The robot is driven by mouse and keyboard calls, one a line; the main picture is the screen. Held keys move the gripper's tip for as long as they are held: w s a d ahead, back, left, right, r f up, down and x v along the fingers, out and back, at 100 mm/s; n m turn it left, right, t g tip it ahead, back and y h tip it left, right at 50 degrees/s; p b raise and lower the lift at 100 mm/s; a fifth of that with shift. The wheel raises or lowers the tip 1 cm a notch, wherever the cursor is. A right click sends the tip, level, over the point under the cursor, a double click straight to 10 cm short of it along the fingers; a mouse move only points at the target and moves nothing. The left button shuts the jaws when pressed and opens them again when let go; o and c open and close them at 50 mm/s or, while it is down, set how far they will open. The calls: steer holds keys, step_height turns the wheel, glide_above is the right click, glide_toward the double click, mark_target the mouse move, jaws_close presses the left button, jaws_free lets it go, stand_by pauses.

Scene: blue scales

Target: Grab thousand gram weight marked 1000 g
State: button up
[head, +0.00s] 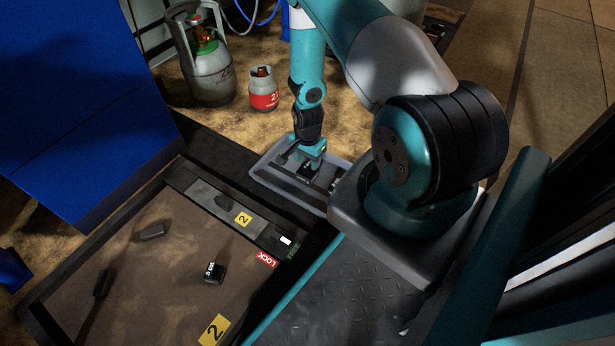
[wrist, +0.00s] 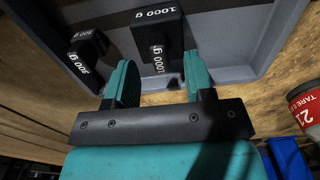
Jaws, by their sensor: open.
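The 1000 g weight (wrist: 172,28) is a black block with white "1000 g" lettering in the wrist view, on the grey tray (wrist: 232,20). My gripper (wrist: 158,68) is open, with one teal finger on each side of the weight's near part in the picture. A gap shows beside each finger; I cannot tell how deep the fingers reach around it. In the head view my gripper (head: 310,162) is low over the tray (head: 265,158), and it hides much of what lies there.
A scale platform (head: 150,275) with several small dark objects fills the lower left. A grey cylinder (head: 207,70) and a small red-and-grey cylinder (head: 263,92) stand behind the tray.

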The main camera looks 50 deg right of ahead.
mark_target(304, 174)
step_height(304, 174, down, 3)
steer(key=shift+r+b, duration=0.1)
steer(key=shift+b, duration=0.6)
jaws_close()
steer(key=shift+r, duration=0.15)
